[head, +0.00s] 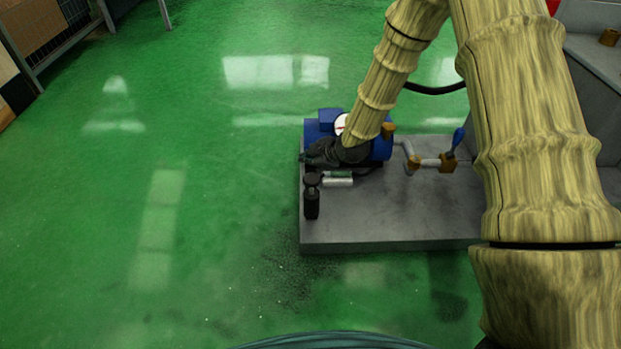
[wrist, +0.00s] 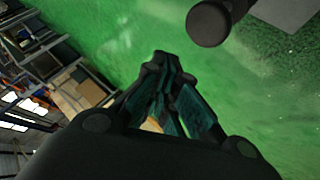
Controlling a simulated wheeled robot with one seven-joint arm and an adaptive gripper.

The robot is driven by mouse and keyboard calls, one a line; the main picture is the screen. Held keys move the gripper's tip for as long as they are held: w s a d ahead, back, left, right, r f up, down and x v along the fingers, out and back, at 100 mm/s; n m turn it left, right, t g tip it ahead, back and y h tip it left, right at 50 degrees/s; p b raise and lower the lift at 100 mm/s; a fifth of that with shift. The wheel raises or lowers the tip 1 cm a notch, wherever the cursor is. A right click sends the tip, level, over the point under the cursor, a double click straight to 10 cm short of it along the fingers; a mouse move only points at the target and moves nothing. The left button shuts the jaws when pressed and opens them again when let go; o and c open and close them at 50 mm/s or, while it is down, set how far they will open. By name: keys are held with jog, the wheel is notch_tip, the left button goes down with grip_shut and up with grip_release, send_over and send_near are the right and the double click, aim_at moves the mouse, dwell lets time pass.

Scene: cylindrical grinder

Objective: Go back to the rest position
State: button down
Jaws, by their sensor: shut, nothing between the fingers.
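My gripper (head: 319,152) shows at the end of my wood-patterned arm in the head view, over the left part of a grey platform. In the wrist view its dark fingers (wrist: 172,95) are drawn together with nothing between them. A black bottle-like object (head: 312,198) stands upright on the platform's left front part, just below my gripper in the picture. A dark round-ended object (wrist: 208,24), perhaps the same one, shows at the top of the wrist view. My arm hides part of the platform and the things behind it.
Grey machine bodywork (head: 598,60) stands at right. The green floor (head: 130,200) is clear at left.

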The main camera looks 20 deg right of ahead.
dwell(0.3)
jog(key=s+a+f+m+g+h, duration=0.1)
jog(key=s+f+m+g, duration=0.15)
jog(key=s+f, duration=0.6)
jog(key=s+a+f+m+g, duration=0.1)
jog(key=s+f+m, duration=0.35)
jog(key=s, duration=0.75)
jog(key=s+d+f+m+g+h+p, duration=0.1)
jog(key=s+f+m+g, duration=0.2)
jog(key=s, duration=1)
jog(key=s+d+f+m+g+h+p, duration=0.1)
jog(key=s+f+m+g+h, duration=0.2)
jog(key=s, duration=1.1)
notch_tip(320, 180, up, 38)
jog(key=m+t+y+p, duration=0.1)
jog(key=p, duration=3.6)
jog(key=shift+s+d+r+m+p, duration=0.2)
jog(key=shift+d+m+p, duration=0.1)
jog(key=shift+p, duration=0.1)
jog(key=shift+s+f, duration=0.1)
